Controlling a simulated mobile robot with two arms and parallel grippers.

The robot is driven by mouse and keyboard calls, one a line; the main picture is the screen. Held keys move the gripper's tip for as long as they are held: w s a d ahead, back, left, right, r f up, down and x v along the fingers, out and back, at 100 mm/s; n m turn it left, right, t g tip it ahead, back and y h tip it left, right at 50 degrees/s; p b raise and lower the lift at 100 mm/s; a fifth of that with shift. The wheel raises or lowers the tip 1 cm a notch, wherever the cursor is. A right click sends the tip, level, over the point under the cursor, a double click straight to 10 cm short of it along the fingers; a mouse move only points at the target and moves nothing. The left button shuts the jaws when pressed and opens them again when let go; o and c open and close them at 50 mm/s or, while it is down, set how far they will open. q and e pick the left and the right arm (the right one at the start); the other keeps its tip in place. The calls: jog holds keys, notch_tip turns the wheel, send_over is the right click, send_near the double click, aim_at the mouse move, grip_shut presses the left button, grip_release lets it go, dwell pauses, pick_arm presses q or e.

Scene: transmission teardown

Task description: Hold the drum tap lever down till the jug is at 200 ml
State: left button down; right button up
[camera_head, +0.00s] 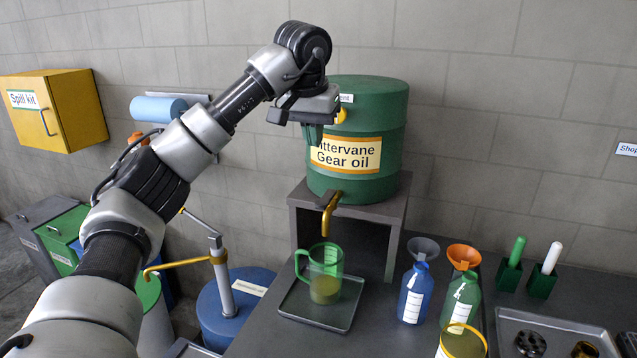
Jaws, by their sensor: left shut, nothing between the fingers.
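My left gripper (312,140) is shut and empty, pointing down before the drum's upper left, above and apart from the tap. My right gripper is out of view.
The jug stands on a dark drip tray (306,305). Right of the stand (393,215) are a blue bottle (415,290), a green bottle (463,297) and funnels. A yellow vent cap (341,116) is beside my gripper. A blue drum (225,312) with a pump stands left.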

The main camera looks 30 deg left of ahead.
aim_at(321, 201)
pick_arm(q)
jog(key=p+x, duration=0.1)
jog(key=x, duration=0.3)
jog(key=p+x, duration=0.1)
jog(key=x, duration=0.3)
jog(key=p+x, duration=0.1)
jog(key=x, duration=0.3)
jog(key=shift+s+d+f+p, duration=0.1)
jog(key=shift+s+f+p, duration=0.2)
jog(key=shift+f, duration=0.7)
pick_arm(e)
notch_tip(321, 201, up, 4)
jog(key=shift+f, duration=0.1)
